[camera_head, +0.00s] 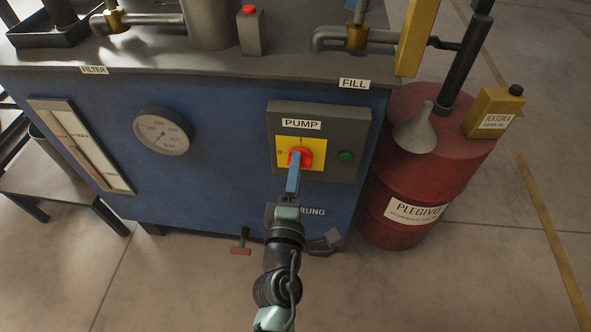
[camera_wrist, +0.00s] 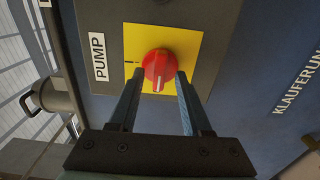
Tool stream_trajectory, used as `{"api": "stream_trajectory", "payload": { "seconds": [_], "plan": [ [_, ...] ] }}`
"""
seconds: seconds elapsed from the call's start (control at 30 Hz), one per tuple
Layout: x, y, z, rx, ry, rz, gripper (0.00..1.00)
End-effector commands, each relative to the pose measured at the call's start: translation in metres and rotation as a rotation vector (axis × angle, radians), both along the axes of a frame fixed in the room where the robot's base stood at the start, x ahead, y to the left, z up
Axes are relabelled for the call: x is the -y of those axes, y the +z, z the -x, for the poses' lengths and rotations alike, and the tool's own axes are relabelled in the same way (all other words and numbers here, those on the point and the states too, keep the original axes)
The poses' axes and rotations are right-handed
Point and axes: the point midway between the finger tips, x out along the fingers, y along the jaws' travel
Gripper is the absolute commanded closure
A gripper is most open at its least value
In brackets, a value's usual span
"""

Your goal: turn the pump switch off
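The pump switch is a red rotary knob (camera_head: 305,155) on a yellow plate (camera_head: 317,163), under a PUMP label. In the head view, 0 is marked at the plate's left and I at its top. In the wrist view, which is turned sideways, the white mark on the red knob (camera_wrist: 158,66) points down, towards the 0 side; the I mark shows to its left. My gripper (camera_head: 293,162) is in front of the knob. In the wrist view, its fingers (camera_wrist: 158,82) are apart on either side of the knob; I cannot tell whether they touch it.
The grey switch box (camera_head: 358,120) also carries a green button (camera_head: 345,156). A round gauge (camera_head: 162,132) is on the blue tank to the left. A red drum (camera_head: 405,215) with a funnel (camera_head: 414,135) stands close on the right.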

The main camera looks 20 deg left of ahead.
Motion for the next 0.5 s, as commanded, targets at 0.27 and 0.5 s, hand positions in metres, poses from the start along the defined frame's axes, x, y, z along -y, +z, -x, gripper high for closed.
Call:
{"api": "stream_trajectory", "payload": {
  "seconds": [0.27, 0.5],
  "plan": [
    [0.001, 0.000, 0.004, -0.001, 0.000, -0.002, 0.51],
    [0.011, -0.002, 0.038, -0.002, 0.000, 0.000, 0.51]
  ]
}}
